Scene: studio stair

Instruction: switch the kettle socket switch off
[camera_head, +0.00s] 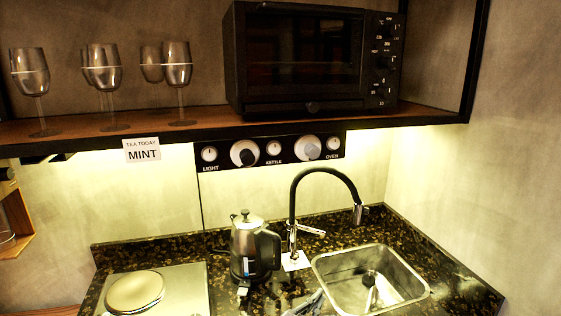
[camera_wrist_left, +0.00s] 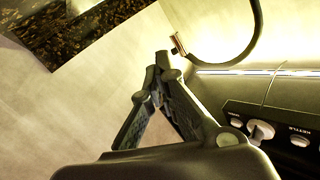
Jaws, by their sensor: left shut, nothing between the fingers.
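The kettle switch (camera_head: 273,148) is a small round white switch above its label, in the middle of the black wall panel (camera_head: 225,163) under the shelf. It also shows at the lower right of the left wrist view (camera_wrist_left: 300,141). I cannot tell which way it is set. My left gripper (camera_wrist_left: 162,60) is shut and empty in the left wrist view. Its fingers meet at the tips, apart from the panel and pointing away from it in the picture. I cannot clearly make it out in the head view. My right gripper is not in view.
The light switch (camera_head: 209,154), oven switch (camera_head: 332,144) and two round sockets share the panel. The steel kettle (camera_head: 247,240), arched black tap (camera_head: 325,172) and sink (camera_head: 415,292) stand below. Wine glasses (camera_head: 177,65) and an oven (camera_head: 305,55) are on the shelf above.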

